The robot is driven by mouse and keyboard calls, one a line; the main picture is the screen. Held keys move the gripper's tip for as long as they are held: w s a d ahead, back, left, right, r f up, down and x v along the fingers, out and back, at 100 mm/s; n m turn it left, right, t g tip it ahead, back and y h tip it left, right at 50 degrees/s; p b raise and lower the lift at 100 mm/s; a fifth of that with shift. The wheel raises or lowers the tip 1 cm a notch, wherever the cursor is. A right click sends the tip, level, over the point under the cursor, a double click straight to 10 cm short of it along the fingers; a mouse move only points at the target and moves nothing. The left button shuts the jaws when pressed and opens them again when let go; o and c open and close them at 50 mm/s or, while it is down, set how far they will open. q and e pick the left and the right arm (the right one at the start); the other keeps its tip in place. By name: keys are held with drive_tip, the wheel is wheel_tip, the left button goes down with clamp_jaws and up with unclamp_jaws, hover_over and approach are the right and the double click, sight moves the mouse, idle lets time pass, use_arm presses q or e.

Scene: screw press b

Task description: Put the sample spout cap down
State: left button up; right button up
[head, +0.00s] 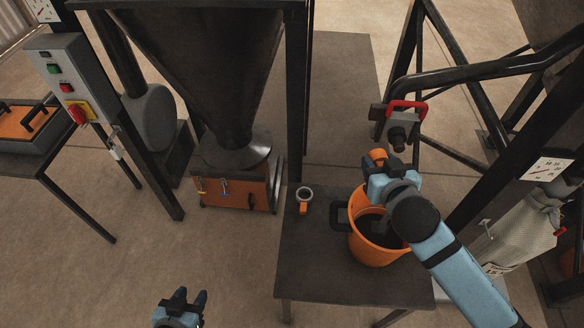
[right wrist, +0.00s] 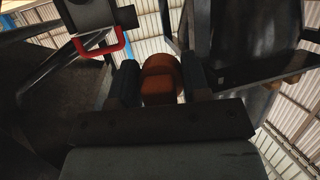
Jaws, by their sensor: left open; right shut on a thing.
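The orange sample spout cap (head: 378,157) is in my right gripper (head: 380,166), just above the far rim of the orange bucket. In the right wrist view the cap (right wrist: 160,80) sits between the two dark fingers, shut on it. The sample spout (head: 397,139), a dark stub under a block with a red handle (head: 407,104), is just above and beyond the cap, apart from it. The red handle also shows in the right wrist view (right wrist: 100,44). My left gripper (head: 184,296) is open and empty at the bottom, left of the dark table.
A dark table (head: 330,285) carries the orange bucket (head: 377,252) and a small ring-topped cup with an orange handle (head: 304,199). The table's front left is clear. A dark hopper stands behind, with posts and frame bars at right. A control box (head: 65,75) is at left.

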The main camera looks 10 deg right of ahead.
wheel_tip(320, 180, down, 8)
drive_tip(key=w+a+m+g+h+b, duration=0.1)
drive_tip(key=w+a+g+b, duration=0.1)
drive_tip(key=a+g, duration=0.1)
drive_tip(key=m+g+y+b, duration=0.2)
drive_tip(key=g+b, duration=0.4)
drive_tip(key=g, duration=0.9)
hover_over(300, 260)
drive_tip(key=f, duration=3)
drive_tip(key=shift+w+d, duration=0.15)
drive_tip(key=shift+w, duration=0.2)
drive_tip(key=shift+f+b, duration=0.3)
drive_tip(key=shift+f, duration=2)
drive_tip(key=shift+f, duration=0.6)
drive_tip(key=o, duration=1)
